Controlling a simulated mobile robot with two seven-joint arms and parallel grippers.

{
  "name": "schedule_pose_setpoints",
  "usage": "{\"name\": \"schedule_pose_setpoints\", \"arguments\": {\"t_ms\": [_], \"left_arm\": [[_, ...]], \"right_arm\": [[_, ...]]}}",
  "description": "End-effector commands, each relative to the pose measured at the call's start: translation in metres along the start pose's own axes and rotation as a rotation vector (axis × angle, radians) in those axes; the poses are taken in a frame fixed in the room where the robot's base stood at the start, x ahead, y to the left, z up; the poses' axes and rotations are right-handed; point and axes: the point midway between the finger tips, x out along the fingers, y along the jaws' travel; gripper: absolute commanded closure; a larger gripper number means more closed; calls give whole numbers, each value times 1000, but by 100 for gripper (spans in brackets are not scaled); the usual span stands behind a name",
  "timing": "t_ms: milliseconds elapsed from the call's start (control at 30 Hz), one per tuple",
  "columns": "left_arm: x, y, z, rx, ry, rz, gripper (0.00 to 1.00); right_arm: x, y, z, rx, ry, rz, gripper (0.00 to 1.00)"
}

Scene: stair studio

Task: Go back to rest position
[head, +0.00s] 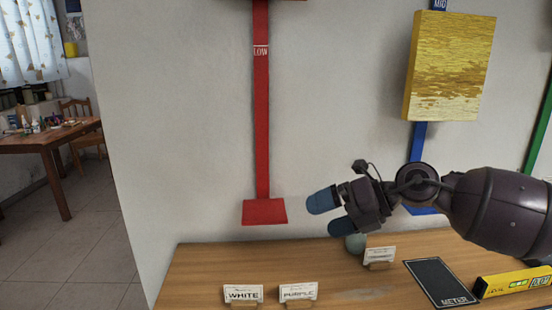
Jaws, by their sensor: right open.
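My right gripper (326,212) comes in from the right with its arm and points left. Its two blue fingertips are apart, with nothing between them. It is in front of the wall, above the wooden table (200,270). A greenish round object (355,243) sits on the table just below and right of the fingers, partly hidden by the gripper. My left gripper is not in the head view.
Cards reading WHITE (243,293) and PURPLE (298,291) stand at the table's front. Another card (380,254), a black METER mat (440,281) and a yellow level (515,283) lie right. A red strip (261,120) and gold panel (448,66) are on the wall.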

Motion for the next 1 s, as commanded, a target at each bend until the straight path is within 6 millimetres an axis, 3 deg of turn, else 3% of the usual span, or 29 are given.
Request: {"name": "schedule_pose_setpoints", "arguments": {"t_ms": [33, 167, 367, 667, 867, 1000], "left_arm": [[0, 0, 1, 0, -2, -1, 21], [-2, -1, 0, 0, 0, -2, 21], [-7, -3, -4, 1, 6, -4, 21], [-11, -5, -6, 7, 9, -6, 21], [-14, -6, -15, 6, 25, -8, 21], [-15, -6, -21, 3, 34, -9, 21]], "right_arm": [[9, 17, -1, 37, -49, 105, 0], [19, 45, 2, 183, -200, 347, 0], [18, 45, 3, 470, -415, 572, 0], [7, -12, -22, 947, -683, 713, 0], [1, -64, -60, 1268, -826, 735, 0], [-4, -99, -98, 1481, -912, 736, 0]]}}
